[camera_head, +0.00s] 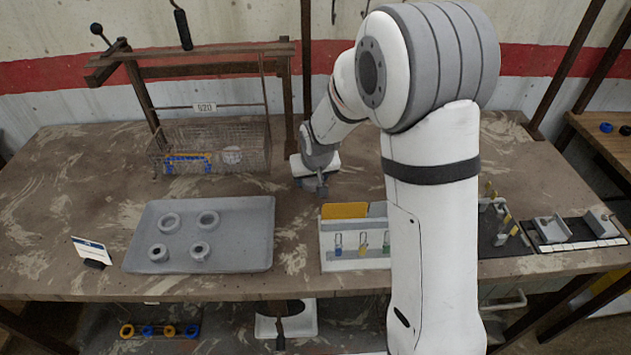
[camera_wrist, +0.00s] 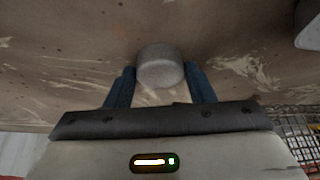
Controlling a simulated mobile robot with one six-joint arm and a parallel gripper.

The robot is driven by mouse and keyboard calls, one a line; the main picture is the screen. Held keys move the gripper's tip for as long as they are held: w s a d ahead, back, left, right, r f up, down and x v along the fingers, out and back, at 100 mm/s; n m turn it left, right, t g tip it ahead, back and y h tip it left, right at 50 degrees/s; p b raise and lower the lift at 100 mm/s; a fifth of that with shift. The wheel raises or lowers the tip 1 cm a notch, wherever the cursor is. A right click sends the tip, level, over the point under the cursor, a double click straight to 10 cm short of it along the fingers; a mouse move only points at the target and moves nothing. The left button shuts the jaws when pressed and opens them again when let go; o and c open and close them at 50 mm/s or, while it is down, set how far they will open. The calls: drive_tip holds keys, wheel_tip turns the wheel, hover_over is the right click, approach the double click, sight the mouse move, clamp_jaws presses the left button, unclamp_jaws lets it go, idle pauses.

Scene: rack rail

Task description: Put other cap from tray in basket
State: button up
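My gripper (camera_head: 321,187) is over the table, right of the basket and beyond the tray. In the wrist view its two blue fingers (camera_wrist: 160,84) are shut on a plain grey round cap (camera_wrist: 161,65), with one finger against each side. The wire basket (camera_head: 257,155) stands behind the tray and also shows in the wrist view (camera_wrist: 291,111). A pale round piece (camera_head: 231,155) shows through its mesh.
Blue and yellow items (camera_head: 188,163) are inside the basket. A wooden frame with posts (camera_head: 305,60) rises behind the basket. A holder with small coloured tags (camera_head: 345,262) stands near the front middle. A small sign (camera_head: 91,251) stands left of the tray. Table between tray and holder is clear.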

drive_tip(key=c, duration=0.6)
